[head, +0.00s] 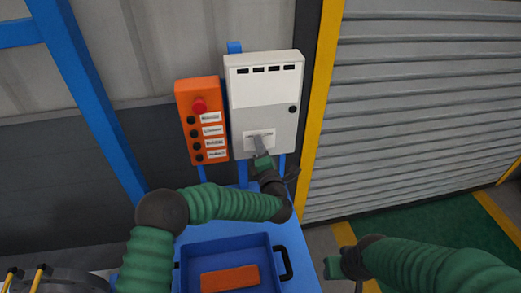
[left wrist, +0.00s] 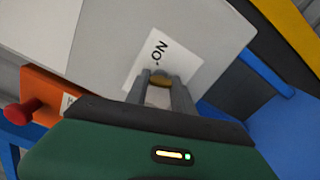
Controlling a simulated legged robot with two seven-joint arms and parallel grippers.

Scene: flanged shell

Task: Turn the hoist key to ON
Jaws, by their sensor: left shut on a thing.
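The hoist key (left wrist: 160,81) shows as a small brass-coloured piece between the fingertips of my left gripper (left wrist: 163,80) in the left wrist view. The gripper is shut on it. The key sits at the lower front of the grey-white control box (head: 258,95); in the head view my left gripper (head: 262,148) reaches the label there and hides the key. The key's exact angle cannot be told. My right gripper (head: 340,267) is at the lower right in the head view, away from the box; its fingers are not clear.
An orange button panel (head: 187,101) with a red knob (head: 199,105) stands just left of the box. Below is a blue tray (head: 190,257) with an orange block (head: 229,279) in it. A blue post (head: 82,85) stands left; a grey shutter (head: 430,100) is right.

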